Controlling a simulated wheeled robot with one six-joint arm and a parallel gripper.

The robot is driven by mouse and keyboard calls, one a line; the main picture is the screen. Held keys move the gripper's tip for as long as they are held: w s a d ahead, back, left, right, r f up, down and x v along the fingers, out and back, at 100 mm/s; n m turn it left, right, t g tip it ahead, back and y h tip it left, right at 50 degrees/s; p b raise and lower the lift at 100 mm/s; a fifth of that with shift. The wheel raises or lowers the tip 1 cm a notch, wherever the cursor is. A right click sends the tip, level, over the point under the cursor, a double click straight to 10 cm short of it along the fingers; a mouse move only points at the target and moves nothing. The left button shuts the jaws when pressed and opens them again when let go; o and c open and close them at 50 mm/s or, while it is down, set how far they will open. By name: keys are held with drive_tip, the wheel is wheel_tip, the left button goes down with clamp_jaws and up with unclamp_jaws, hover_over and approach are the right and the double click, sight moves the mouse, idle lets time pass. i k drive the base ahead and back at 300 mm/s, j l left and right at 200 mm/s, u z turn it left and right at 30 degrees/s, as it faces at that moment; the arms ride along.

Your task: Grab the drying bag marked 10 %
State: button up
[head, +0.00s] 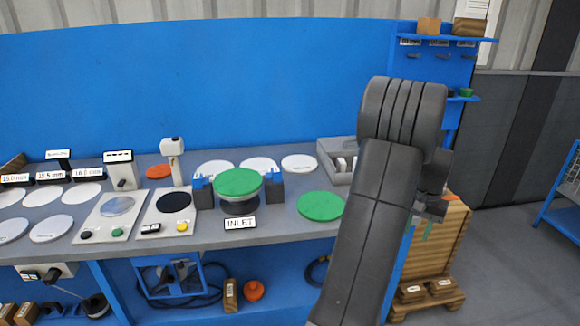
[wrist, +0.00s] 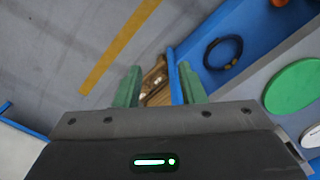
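No marking reading 10 % is legible in either view. Small brown packs with pale labels (head: 411,293) and (head: 441,287) lie low on a wooden pallet at the right. Another brown labelled pack (head: 230,295) stands on the shelf under the bench. My gripper (head: 428,228) hangs beside the bench's right end, partly hidden by my arm. In the wrist view, my gripper's green fingers (wrist: 158,90) are apart with nothing held. Beyond them, well below, brown wooden-looking things (wrist: 156,78) show through the gap, partly hidden by the fingers.
The grey bench (head: 270,240) carries green and white discs, scales and an inlet fixture. A wooden crate (head: 440,245) stands at its right end. A blue rack (head: 425,65) rises behind. A coiled hose (wrist: 223,52) lies under the bench. Open floor (wrist: 60,50) is at left in the wrist view.

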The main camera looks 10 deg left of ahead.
sight(341, 164)
drive_tip(key=i+l+u, duration=0.55)
drive_tip(key=u, duration=0.15)
drive_tip(key=i+l+u, duration=0.35)
drive_tip(key=l+u, duration=0.35)
drive_tip(key=l, duration=0.15)
drive_tip(key=i+l, duration=0.1)
drive_tip(key=l, duration=0.2)
drive_tip(key=i+l, duration=0.1)
drive_tip(key=l, duration=0.2)
drive_tip(key=i+l, duration=0.1)
drive_tip(key=l, duration=0.2)
